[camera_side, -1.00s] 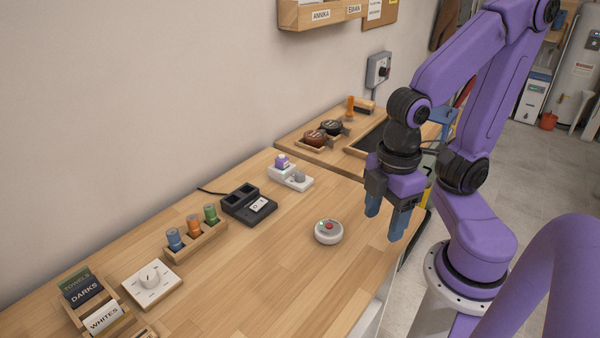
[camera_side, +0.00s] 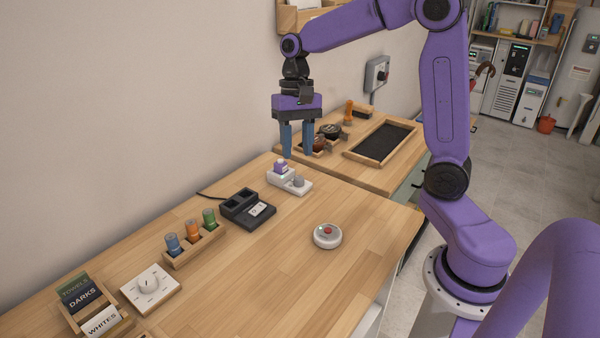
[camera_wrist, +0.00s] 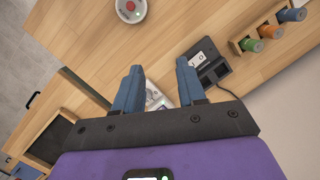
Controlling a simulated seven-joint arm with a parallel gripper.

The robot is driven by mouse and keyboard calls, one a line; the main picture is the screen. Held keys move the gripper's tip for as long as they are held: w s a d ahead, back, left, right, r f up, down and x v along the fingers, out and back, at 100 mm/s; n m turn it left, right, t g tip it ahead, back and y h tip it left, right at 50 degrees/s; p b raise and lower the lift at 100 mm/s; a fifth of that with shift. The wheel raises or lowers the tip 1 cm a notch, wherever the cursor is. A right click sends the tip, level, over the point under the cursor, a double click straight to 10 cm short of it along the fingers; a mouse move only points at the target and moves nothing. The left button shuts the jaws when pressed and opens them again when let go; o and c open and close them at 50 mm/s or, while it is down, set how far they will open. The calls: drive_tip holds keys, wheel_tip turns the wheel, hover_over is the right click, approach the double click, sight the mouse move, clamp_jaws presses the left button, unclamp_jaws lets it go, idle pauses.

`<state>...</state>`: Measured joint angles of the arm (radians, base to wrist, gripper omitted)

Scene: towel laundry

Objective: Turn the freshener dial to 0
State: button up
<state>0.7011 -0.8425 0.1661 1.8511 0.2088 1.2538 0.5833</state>
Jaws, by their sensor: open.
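My gripper (camera_side: 297,152) is open and empty, pointing down above and slightly behind a white two-part unit (camera_side: 287,176). That unit carries a purple-topped piece (camera_side: 281,166) and a grey round knob (camera_side: 299,181). In the wrist view, the white unit (camera_wrist: 155,97) shows partly between the blue fingers of my gripper (camera_wrist: 158,68). A white square plate with a round white dial (camera_side: 148,284) and marks around it sits at the lower left, far from my gripper. I cannot tell which of these is the freshener, and no numbers are readable.
A black two-slot charger (camera_side: 247,209) and a wooden rack of coloured cylinders (camera_side: 195,249) stand left of the white unit. A round device with a red button (camera_side: 327,236) sits on the open middle of the table. A tray (camera_side: 382,143) lies behind.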

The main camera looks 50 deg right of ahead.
drive_tip(key=w+d+m+y, duration=0.1)
drive_tip(key=w+d+m, duration=0.45)
drive_tip(key=d, duration=0.25)
drive_tip(key=m+t+y, duration=0.1)
drive_tip(key=m+y, duration=0.1)
drive_tip(key=m, duration=0.3)
approach(299, 177)
drive_tip(key=shift+h, duration=0.3)
drive_tip(key=x, duration=0.8)
drive_tip(key=shift+a+f, duration=0.1)
drive_tip(key=shift+a, duration=0.25)
clamp_jaws()
